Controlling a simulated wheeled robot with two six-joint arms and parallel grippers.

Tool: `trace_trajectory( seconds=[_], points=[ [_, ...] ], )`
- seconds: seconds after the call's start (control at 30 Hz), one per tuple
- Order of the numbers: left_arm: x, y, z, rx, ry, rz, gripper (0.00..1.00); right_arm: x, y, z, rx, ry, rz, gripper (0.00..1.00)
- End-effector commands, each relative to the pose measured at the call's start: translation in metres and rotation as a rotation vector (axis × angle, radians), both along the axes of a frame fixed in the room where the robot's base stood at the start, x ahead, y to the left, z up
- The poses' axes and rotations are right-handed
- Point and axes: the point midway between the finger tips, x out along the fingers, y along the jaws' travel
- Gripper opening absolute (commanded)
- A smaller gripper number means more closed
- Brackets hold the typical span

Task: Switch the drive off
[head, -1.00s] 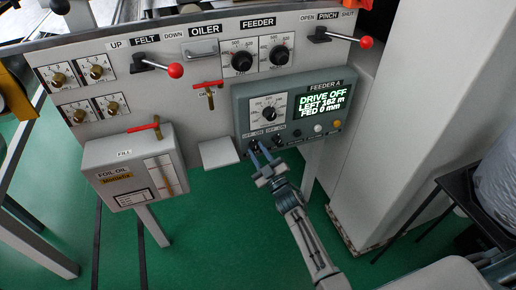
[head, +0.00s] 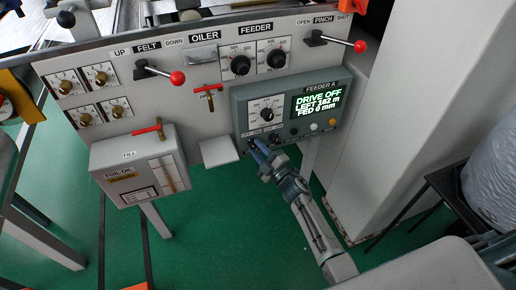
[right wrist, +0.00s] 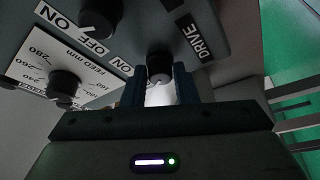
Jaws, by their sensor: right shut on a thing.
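The grey feeder box (head: 338,92) is on the right of the panel. Its display (head: 317,102) reads DRIVE OFF, LEFT 162 m, FED 0 mm. My right gripper (head: 255,146) reaches up to the box's lower left corner. In the right wrist view, the dark drive switch knob (right wrist: 160,66), beside the DRIVE label (right wrist: 201,38), sits between my two blue fingers, which are shut on it. In the head view the fingers mostly hide this knob. A second black knob (head: 274,137) is just right of the gripper. My left gripper is not in view.
The feed dial (head: 267,114) is just above the gripper. A small pale shelf (head: 218,151) and the foil oil box (head: 138,168) are to the left. Red-tipped levers (head: 178,77) stick out above. A pale column (head: 372,130) stands at the right.

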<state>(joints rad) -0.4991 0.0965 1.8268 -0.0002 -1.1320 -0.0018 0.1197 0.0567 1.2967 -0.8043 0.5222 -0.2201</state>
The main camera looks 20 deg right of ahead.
Motion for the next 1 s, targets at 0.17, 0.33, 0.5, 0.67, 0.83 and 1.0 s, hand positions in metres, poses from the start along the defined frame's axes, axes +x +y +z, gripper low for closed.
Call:
trace_trajectory(
  seconds=[0.17, 0.33, 0.5, 0.67, 0.83, 1.0],
  points=[
    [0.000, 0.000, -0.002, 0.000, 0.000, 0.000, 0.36, 0.000, 0.000, -0.001, -0.009, 0.000, 0.000, 0.04],
    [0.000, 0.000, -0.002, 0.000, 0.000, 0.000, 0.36, 0.000, 0.000, -0.001, -0.009, 0.000, 0.000, 0.04],
    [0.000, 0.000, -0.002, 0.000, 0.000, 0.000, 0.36, 0.000, 0.000, -0.001, -0.008, 0.001, 0.001, 0.46],
    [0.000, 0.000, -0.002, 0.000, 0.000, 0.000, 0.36, 0.000, 0.000, 0.000, -0.008, 0.000, 0.000, 0.48],
    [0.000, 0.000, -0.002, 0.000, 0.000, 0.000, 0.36, -0.002, -0.001, -0.001, -0.007, 0.000, 0.000, 0.48],
    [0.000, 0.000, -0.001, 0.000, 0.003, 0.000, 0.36, -0.021, -0.008, -0.006, -0.008, 0.002, 0.000, 0.48]
  ],
)
